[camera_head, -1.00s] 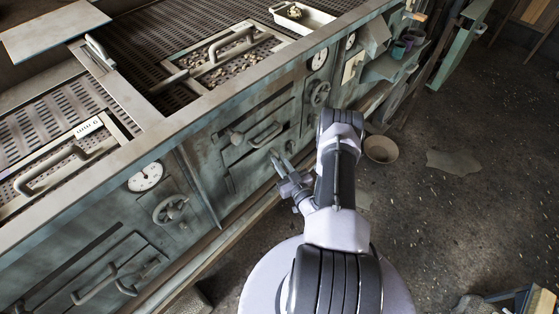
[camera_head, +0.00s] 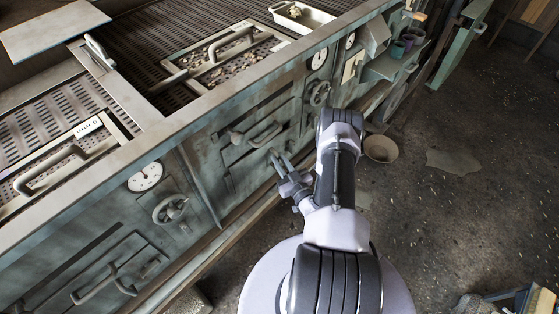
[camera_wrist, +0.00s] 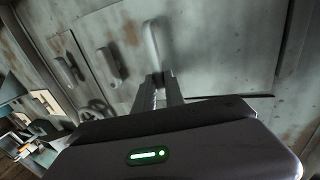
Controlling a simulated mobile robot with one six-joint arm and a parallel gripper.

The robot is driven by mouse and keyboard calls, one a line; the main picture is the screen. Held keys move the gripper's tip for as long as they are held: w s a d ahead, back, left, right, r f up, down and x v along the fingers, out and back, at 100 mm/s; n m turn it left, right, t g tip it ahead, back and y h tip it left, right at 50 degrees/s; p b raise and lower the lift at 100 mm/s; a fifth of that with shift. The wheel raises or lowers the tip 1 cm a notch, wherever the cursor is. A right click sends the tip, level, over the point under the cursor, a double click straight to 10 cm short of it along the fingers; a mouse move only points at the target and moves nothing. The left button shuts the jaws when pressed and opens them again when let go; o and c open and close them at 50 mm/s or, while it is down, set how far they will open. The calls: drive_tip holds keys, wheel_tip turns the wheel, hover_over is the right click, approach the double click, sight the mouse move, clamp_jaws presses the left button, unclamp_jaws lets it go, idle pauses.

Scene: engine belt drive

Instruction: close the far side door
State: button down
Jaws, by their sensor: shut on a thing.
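The far side door (camera_head: 247,165) is a grey-green, worn metal panel in the front of the long machine, with a bar handle (camera_head: 266,134) and a latch knob on it. A dark slit runs along its upper side; I cannot tell whether it is fully flush. My gripper (camera_head: 277,157) is at the front of this door, low and right of the bar handle in the head view. In the wrist view my gripper (camera_wrist: 157,77) has its fingertips at the lower end of a pale upright handle (camera_wrist: 152,45), shut on it. The contact itself is partly hidden.
A handwheel (camera_head: 318,93) and a gauge (camera_head: 318,59) sit right of the door; another handwheel (camera_head: 170,209) is at its left. The nearer door (camera_head: 100,270) has its own handle. A bucket (camera_head: 380,148) stands on the floor. The floor at right is mostly open.

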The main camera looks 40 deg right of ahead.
idle(0.4)
drive_tip(key=shift+x, duration=1)
drive_tip(key=c, duration=1.4)
unclamp_jaws()
drive_tip(key=shift+d, duration=0.1)
